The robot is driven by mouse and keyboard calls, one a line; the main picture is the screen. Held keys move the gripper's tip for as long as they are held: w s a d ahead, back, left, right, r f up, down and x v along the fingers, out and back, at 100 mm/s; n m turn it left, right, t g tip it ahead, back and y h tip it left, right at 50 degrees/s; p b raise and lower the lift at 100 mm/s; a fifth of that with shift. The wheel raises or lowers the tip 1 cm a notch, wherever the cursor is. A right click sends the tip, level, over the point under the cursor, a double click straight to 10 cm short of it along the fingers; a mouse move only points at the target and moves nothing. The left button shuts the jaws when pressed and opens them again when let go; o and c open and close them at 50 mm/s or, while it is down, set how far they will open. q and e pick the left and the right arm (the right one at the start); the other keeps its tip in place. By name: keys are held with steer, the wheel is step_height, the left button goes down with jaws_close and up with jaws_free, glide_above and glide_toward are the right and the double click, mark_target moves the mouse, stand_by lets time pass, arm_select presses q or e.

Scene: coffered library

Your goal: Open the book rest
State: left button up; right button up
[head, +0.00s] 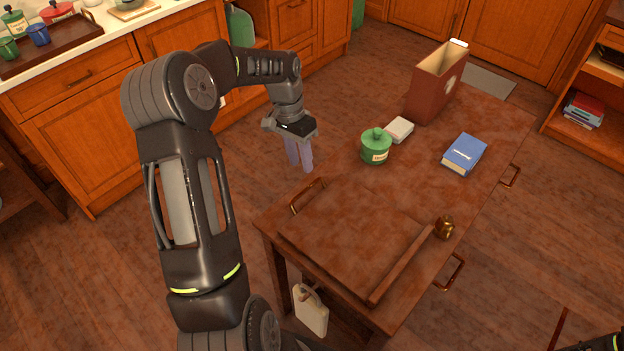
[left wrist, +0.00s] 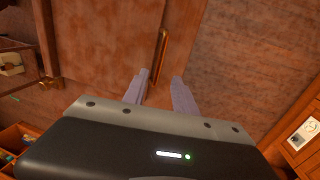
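The book rest (head: 355,225) lies flat at the near end of the wooden table, with a raised ledge (head: 402,264) along its right side. A brass bar handle (head: 307,195) is at its left edge. My left gripper (head: 301,167) hangs beside the table's left side, fingers pointing down, apart from the handle in the head view. In the left wrist view its two pale fingers (left wrist: 161,75) are parted with nothing between them. The handle (left wrist: 160,58) shows just beyond the fingertips there. My right gripper is not visible.
On the table stand a green lidded pot (head: 376,147), a small white box (head: 399,130), a brown open-topped case (head: 437,82), a blue book (head: 464,154) and a brass knob-like object (head: 444,228). A cream bag-like object (head: 311,310) hangs below the near end. Counters (head: 80,110) line the left.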

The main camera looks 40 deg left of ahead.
mark_target(306, 188)
arm_select(q)
steer(key=shift+s+d+f+p, duration=0.1)
steer(key=shift+d+f+p, duration=0.15)
steer(key=shift+f, duration=1)
steer(key=shift+d+f+p, duration=0.1)
steer(key=shift+d+f, duration=0.15)
steer(key=shift+f, duration=1.05)
steer(key=shift+s+d+f+p, duration=0.1)
steer(key=shift+d+f+p, duration=0.15)
steer(key=shift+f, duration=1)
jaws_close()
